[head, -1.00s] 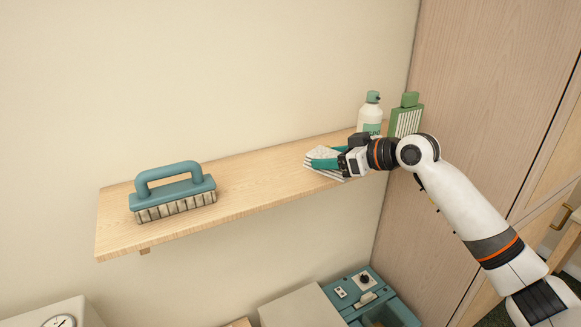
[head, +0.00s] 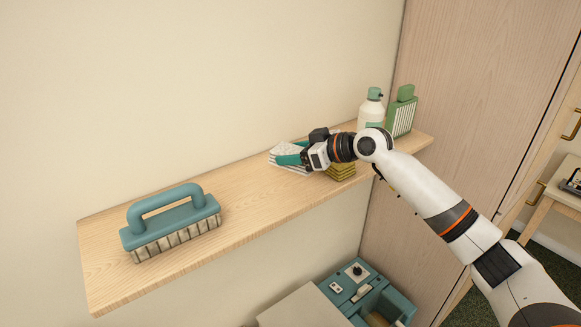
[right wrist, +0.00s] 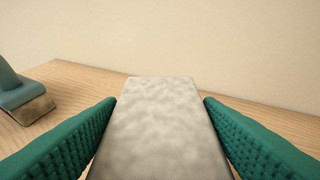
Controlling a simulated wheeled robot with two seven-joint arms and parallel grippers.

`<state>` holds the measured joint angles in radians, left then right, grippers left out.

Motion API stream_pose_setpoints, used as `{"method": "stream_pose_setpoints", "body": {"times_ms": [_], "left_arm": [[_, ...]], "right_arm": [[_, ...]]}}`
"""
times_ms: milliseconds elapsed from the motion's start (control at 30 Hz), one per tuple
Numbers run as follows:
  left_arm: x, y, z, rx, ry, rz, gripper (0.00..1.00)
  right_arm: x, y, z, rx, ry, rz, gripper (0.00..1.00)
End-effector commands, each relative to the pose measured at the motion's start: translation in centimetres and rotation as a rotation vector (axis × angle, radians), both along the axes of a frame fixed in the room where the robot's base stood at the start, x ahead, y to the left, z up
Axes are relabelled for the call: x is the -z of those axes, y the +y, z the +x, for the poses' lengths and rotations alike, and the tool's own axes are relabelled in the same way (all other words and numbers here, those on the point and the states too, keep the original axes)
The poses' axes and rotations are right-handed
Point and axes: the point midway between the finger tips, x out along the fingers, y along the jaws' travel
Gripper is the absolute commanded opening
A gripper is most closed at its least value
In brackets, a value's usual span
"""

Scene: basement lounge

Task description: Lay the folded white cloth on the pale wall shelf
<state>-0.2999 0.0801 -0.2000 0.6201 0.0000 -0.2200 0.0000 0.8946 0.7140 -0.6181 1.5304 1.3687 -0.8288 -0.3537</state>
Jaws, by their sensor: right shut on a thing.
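The folded white cloth (head: 286,149) is held between the teal fingers of my right gripper (head: 291,159), over the right half of the pale wall shelf (head: 245,205). In the right wrist view the cloth (right wrist: 160,125) lies lengthwise between the two fingers (right wrist: 160,130), with the shelf (right wrist: 75,82) behind it. The cloth is low over the board; I cannot tell whether it touches it. The gripper hides part of the cloth. My left gripper is not in view.
A teal brush (head: 172,222) stands on the shelf's left part. A yellow ribbed item (head: 342,171) sits close by my right gripper. A white bottle (head: 371,110) and a green container (head: 402,112) stand at the right end. Bare board lies between brush and cloth.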

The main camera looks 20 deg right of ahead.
Motion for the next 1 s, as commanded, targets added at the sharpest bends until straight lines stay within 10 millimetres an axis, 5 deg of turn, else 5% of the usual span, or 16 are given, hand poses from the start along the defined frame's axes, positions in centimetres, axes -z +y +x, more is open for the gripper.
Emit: {"method": "stream_pose_setpoints", "body": {"times_ms": [467,833,867,1000], "left_arm": [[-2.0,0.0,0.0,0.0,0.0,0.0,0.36],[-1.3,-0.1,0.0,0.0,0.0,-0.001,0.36],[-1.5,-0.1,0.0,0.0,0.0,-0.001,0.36],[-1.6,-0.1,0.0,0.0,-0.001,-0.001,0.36]], "right_arm": [[5.1,0.0,0.0,0.0,0.001,0.0,0.37],[5.9,0.0,0.0,0.001,-0.002,0.0,0.37],[5.7,0.0,0.0,0.001,-0.002,0.0,0.65],[5.7,0.0,0.0,0.001,-0.002,0.0,0.81]]}}
